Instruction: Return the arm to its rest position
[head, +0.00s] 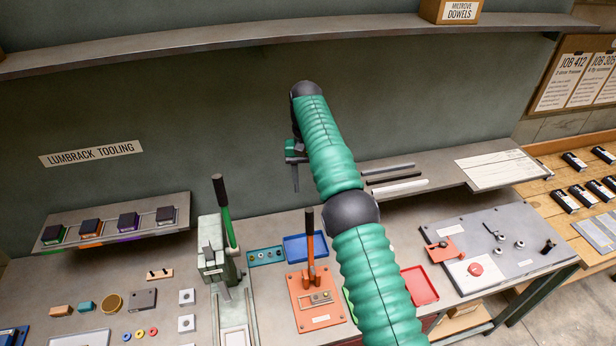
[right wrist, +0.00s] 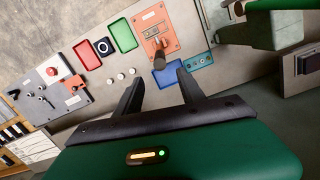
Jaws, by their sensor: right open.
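My right arm (head: 365,265) reaches up over the bench in the head view, its green sleeve bent at dark joints. My right gripper (head: 294,172) hangs in the air in front of the back wall, above the orange lever. In the right wrist view my right gripper (right wrist: 158,78) has its two dark fingers spread with nothing between them. The green press (head: 212,262) stands left of it, its lever (head: 228,220) upright. The orange fixture (head: 310,285) has an upright orange lever (head: 309,243). My left gripper is not in view.
A blue tray (head: 305,247), a red tray (head: 419,286) and a grey panel with a red button (head: 475,269) lie on the bench. A raised ledge (head: 440,186) holds rods. A shelf (head: 200,38) runs across the top. Small blocks lie at left.

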